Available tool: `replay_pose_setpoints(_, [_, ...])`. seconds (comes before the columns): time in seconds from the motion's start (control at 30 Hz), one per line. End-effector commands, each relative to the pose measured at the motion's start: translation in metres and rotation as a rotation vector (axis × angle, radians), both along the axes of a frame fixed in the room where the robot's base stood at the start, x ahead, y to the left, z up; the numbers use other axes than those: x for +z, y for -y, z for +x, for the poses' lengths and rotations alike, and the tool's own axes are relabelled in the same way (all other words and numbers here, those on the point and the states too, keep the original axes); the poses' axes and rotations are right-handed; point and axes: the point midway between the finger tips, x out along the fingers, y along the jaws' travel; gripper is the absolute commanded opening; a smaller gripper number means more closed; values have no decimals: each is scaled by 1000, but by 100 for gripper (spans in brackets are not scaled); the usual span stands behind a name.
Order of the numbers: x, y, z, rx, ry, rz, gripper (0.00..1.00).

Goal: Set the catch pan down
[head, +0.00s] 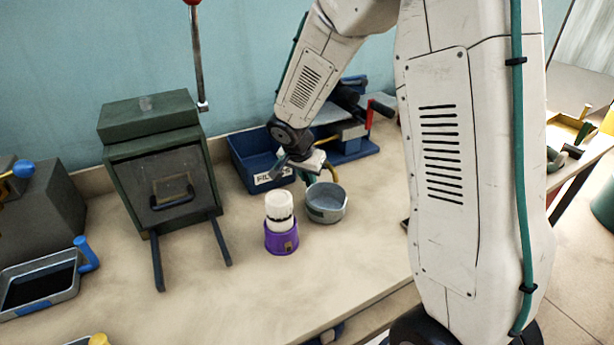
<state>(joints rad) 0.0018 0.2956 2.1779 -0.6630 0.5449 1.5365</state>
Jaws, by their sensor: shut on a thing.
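A round grey pan (325,206), which I take to be the catch pan, is at the bench's middle, upright and open at the top. The gripper appears shut on the pan there; the fingertips are small and partly hidden. I cannot tell if the pan's base touches the bench or is slightly above it.
A purple cup-like holder with a white cylinder (280,228) stands just left of the pan. Behind is a blue bin labelled FILTERS (250,165). A green press-like box (160,170) and a blue-handled tray of dark liquid (75,284) are left. The bench (330,265) is clear in front.

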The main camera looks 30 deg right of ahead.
Motion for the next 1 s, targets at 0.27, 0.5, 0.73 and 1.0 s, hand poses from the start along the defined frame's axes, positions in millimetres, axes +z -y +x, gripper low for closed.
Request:
replay_pose_setpoints(0.27, [-1,-1,0,1,2,0,0])
replay_pose_setpoints(0.5, [-3,-1,0,1,2,1,37])
replay_pose_setpoints(0.73, [-1,-1,1,1,2,0,37])
replay_pose_setpoints(1.0, [38,-14,-7,1,7,0,37])
